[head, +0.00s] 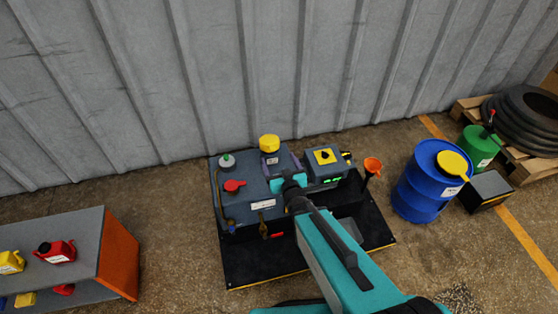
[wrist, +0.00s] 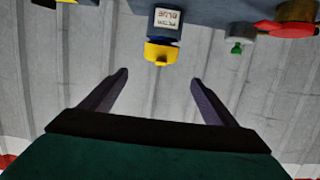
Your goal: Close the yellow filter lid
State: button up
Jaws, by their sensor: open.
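The yellow filter lid (head: 269,143) is at the top back of the grey machine, above a block with a white label. In the upside-down wrist view the lid (wrist: 163,54) is beyond my fingertips, near the middle between them. A dark blue part shows between it and the labelled block (wrist: 167,20). I cannot tell whether the lid is fully seated. My gripper (head: 280,162) is open and empty, just in front of the labelled block. In the wrist view its purple fingers (wrist: 158,78) are spread apart, with no visible contact with the lid.
On the machine are a red valve handle (head: 234,185), a green-topped fitting (head: 227,160) and a control box with a yellow switch (head: 324,156). A corrugated wall (head: 210,80) is close behind.

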jog(key=shift+d+f, duration=0.1)
jog(key=shift+f, duration=0.05)
jog(key=c, duration=0.9)
jog(key=shift+w+d+f+g, duration=0.15)
jog(key=shift+d+f+g, duration=0.2)
jog(key=shift+f+g, duration=0.15)
jog(key=c, duration=0.7)
jog(key=shift+d+f+m+g+h, duration=0.3)
jog(key=shift+d+f+g+h, duration=0.4)
jog(key=shift+d+f+g, duration=0.45)
grip_shut()
jog(key=s+d+f+g, duration=0.2)
jog(key=d+f+g, duration=0.1)
jog(key=shift+s+d+g+h, duration=0.15)
jog(key=shift+s+g+h, duration=0.15)
jog(key=shift+h, duration=0.1)
jog(key=s+d+f+g, duration=0.2)
jog(key=s+f+g, duration=0.2)
jog(key=s, duration=0.8)
jog(key=s+d+f+m+g, duration=0.1)
jog(key=s+f+g, duration=0.4)
jog(key=s, duration=0.8)
jog(key=s+d+f+g, duration=0.3)
jog(key=s+f, duration=0.5)
jog(key=s, duration=0.5)
jog(key=shift+m+g+h, duration=0.3)
jog(key=shift+g+h, duration=0.1)
jog(key=shift+g, duration=0.45)
